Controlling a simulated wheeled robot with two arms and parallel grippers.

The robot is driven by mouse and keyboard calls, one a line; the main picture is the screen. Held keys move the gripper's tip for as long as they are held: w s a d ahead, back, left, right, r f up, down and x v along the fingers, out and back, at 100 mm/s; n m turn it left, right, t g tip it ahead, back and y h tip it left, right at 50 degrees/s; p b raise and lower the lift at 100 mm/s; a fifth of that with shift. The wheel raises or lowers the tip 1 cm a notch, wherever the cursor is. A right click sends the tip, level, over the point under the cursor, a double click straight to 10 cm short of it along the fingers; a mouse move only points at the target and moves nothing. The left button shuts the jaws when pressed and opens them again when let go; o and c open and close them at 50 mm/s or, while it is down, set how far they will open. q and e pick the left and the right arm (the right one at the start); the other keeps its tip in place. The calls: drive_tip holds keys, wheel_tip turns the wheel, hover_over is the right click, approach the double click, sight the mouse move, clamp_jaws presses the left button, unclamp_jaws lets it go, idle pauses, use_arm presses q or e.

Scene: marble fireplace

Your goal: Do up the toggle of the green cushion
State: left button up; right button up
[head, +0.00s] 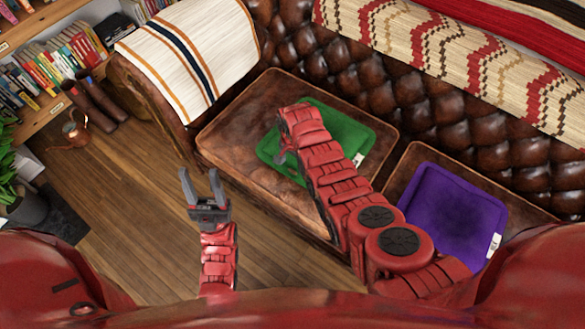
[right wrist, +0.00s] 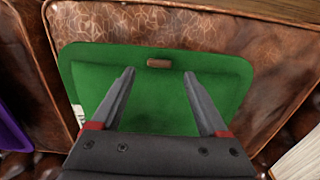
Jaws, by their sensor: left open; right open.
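The green cushion (head: 345,132) lies flat on the left seat of the brown leather sofa, partly hidden by my right arm in the head view. In the right wrist view the cushion (right wrist: 160,110) fills the middle, and a small brown toggle (right wrist: 159,63) lies near its upper edge. My right gripper (right wrist: 159,73) is open over the cushion, its fingertips on either side of and just below the toggle in that view. I cannot tell whether they touch the cushion. My left gripper (head: 198,172) is open and empty, over the wooden floor in front of the sofa.
A purple cushion (head: 450,215) with a white tag lies on the right seat. A striped cloth (head: 190,55) covers the left armrest, and a patterned blanket (head: 450,60) covers the backrest. Bookshelves (head: 75,50), a copper can (head: 75,130) and a plant stand at left.

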sight(293, 171)
drive_tip(key=shift+s+f+b, duration=0.1)
drive_tip(key=shift+f+b, duration=1)
drive_tip(key=shift+f, duration=1.2)
drive_tip(key=shift+c, duration=0.3)
